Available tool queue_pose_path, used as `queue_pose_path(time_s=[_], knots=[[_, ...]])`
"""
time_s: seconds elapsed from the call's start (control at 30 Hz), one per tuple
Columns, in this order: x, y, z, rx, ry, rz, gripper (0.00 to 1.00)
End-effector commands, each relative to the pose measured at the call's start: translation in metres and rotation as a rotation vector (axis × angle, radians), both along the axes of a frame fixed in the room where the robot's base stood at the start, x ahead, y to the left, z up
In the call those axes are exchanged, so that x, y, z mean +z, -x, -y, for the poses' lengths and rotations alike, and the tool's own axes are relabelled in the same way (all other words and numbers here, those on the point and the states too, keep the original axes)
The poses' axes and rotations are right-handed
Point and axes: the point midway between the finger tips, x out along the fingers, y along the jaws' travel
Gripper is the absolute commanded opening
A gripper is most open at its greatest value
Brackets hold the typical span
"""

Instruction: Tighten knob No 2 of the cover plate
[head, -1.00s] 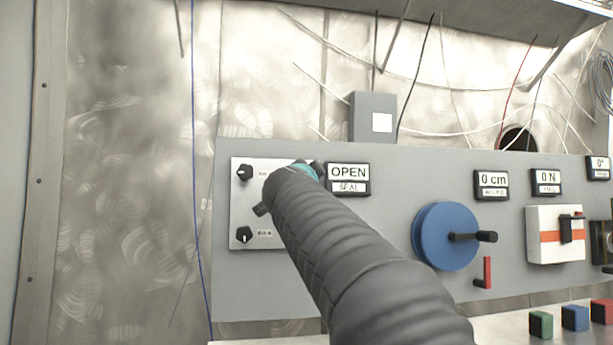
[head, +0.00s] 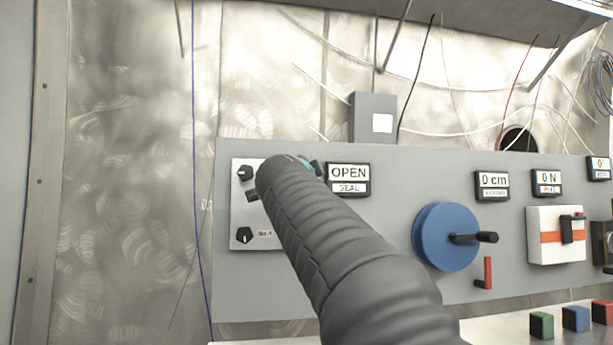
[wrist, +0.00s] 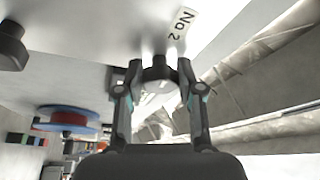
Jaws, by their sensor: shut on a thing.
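The cover plate (head: 240,215) is a light square plate at the left of the grey panel in the head view. Two black knobs show at its left corners, one upper (head: 245,172) and one lower (head: 245,235). My arm hides much of its right side. In the wrist view, the "No 2" label (wrist: 181,24) is beside a dark knob, knob No 2 (wrist: 157,68). My gripper (wrist: 159,80) has its two fingers on either side of this knob, shut on it. Another black knob (wrist: 12,47) is at the left of the wrist view.
A display (head: 348,172) reading OPEN, marked SEAL, is right of the plate. Further right are a blue wheel (head: 445,237) with a black handle, a red lever (head: 487,271) and a white box (head: 553,236). Coloured blocks (head: 575,318) stand at lower right.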

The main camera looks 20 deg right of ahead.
Motion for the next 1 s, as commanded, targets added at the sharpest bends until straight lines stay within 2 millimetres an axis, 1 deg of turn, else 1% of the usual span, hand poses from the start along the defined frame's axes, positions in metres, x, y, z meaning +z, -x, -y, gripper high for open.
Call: queue_pose_path(time_s=[0.03,0.07,0.1,0.43,0.57,0.67,1.0], knots=[[0.001,0.0,0.0,0.0,0.001,0.001,0.44],[0.0,0.0,0.0,0.0,0.001,0.001,0.52],[0.0,0.0,0.0,0.0,0.001,0.001,0.62],[0.0,0.001,-0.001,0.0,0.001,-0.001,0.63],[-0.001,0.008,-0.005,0.0,0.001,0.001,0.63],[-0.003,0.02,-0.013,0.001,0.0,0.0,0.63],[-0.014,0.074,-0.048,0.003,0.001,0.0,0.63]])
